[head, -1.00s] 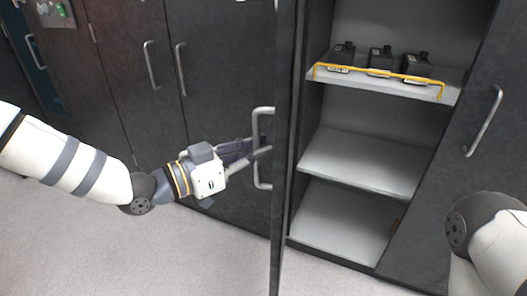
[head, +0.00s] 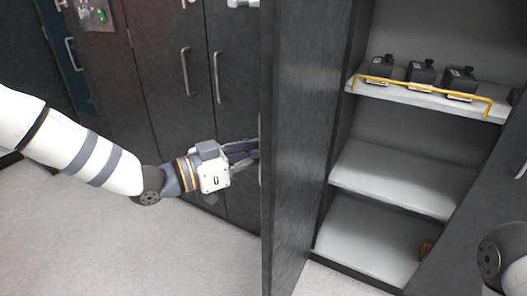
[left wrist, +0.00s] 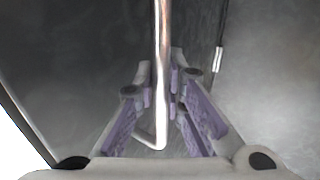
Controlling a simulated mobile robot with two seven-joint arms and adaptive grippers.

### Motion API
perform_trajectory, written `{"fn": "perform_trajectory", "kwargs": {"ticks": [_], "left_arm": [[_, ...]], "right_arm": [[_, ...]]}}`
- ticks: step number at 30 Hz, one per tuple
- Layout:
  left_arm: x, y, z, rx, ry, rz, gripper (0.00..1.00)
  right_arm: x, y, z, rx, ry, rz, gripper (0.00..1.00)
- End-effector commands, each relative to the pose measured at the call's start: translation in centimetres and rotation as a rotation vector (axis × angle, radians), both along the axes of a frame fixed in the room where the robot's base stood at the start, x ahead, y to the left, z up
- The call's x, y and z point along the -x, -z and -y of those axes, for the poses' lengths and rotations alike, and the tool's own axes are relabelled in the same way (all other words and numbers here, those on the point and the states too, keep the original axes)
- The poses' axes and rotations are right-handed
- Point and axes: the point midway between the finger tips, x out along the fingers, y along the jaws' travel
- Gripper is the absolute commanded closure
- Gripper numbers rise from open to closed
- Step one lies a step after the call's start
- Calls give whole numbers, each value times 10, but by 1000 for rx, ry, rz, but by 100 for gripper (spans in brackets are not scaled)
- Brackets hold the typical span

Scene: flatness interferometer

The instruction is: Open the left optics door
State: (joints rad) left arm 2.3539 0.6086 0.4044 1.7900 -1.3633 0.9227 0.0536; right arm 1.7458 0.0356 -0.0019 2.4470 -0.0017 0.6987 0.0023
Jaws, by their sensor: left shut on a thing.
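The left optics door (head: 297,150) is a dark grey panel standing swung out from a cabinet, seen nearly edge-on in the head view. Its bar handle (left wrist: 161,70) runs down between the fingers in the left wrist view. My left gripper (head: 246,152) is shut on this handle, on the door's left-hand face; the fingertips are partly hidden by the door edge in the head view. It also shows in the left wrist view (left wrist: 168,88). My right arm shows at the lower right edge, but its gripper is out of view.
The open cabinet has several pale shelves (head: 395,178). Closed dark doors with handles (head: 186,70) stand at left. The pale floor (head: 120,240) is clear at lower left.

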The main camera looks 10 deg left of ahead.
Motion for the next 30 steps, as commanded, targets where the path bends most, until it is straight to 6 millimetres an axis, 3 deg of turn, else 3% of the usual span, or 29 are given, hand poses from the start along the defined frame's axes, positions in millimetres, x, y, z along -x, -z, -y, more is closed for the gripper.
{"fn": "perform_trajectory", "kwargs": {"ticks": [5,6,8,19,30], "left_arm": [[0,-1,0,2,-1,1,100],[0,-1,0,2,-1,1,81],[0,-1,0,2,-1,1,69],[4,-1,-7,-1,-1,2,69],[62,-1,-77,1,-3,2,69]], "right_arm": [[0,0,0,0,0,0,60],[0,0,0,0,0,0,60],[0,0,0,0,0,0,60],[0,0,0,0,0,0,60],[0,0,0,0,0,0,60]]}}
